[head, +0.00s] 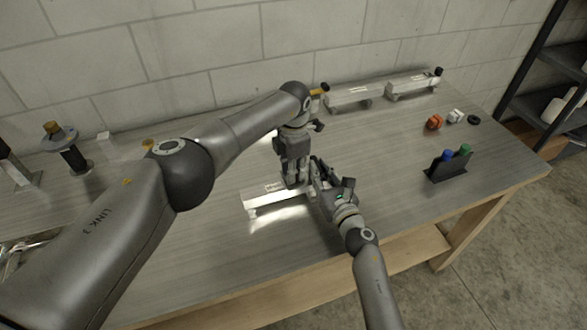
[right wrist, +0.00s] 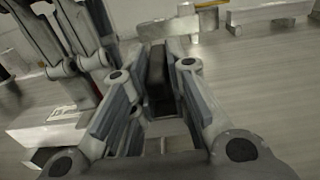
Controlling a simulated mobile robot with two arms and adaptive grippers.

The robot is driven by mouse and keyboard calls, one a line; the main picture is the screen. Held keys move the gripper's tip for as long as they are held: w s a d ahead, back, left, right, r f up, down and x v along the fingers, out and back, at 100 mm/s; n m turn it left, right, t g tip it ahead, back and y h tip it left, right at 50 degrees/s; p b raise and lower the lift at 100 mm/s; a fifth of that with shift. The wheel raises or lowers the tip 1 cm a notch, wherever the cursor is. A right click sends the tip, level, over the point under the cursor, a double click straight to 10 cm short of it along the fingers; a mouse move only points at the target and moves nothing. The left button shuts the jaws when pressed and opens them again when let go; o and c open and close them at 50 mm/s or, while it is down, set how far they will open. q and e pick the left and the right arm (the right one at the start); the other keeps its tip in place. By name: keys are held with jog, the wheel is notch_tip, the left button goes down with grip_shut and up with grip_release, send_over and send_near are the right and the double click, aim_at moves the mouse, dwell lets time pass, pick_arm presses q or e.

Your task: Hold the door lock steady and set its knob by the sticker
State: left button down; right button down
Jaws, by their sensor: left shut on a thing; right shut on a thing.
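The door lock (head: 262,201) is a long silver metal body lying on the grey bench, with a small printed sticker on its top. It also shows at the left of the right wrist view (right wrist: 40,130). My left gripper (head: 292,182) points down from above and is shut on the lock's body. My right gripper (head: 317,178) comes in from the right and is shut on the dark knob (right wrist: 158,78), which stands between its fingers in the right wrist view. The fingers hide much of the knob, and its angle against the sticker is not readable.
Two similar silver units (head: 352,98) (head: 411,86) stand along the wall. A dark holder (head: 447,167) with blue and green capped items stands at right, near orange (head: 433,122), white and black small parts. A black stand (head: 70,152) is at left. The bench front is clear.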

pick_arm(q)
jog(key=shift+d+r+m, duration=0.1)
jog(key=shift+d+m, duration=0.05)
jog(key=shift+m, duration=0.35)
pick_arm(e)
jog(key=shift+a+f, duration=0.1)
pick_arm(q)
jog(key=c, duration=1.5)
grip_release()
jog(key=shift+c, duration=0.2)
pick_arm(e)
jog(key=shift+s, duration=0.1)
pick_arm(q)
jog(key=shift+r, duration=0.5)
notch_tip(320, 180, up, 11)
pick_arm(e)
jog(key=c, duration=1.3)
grip_release()
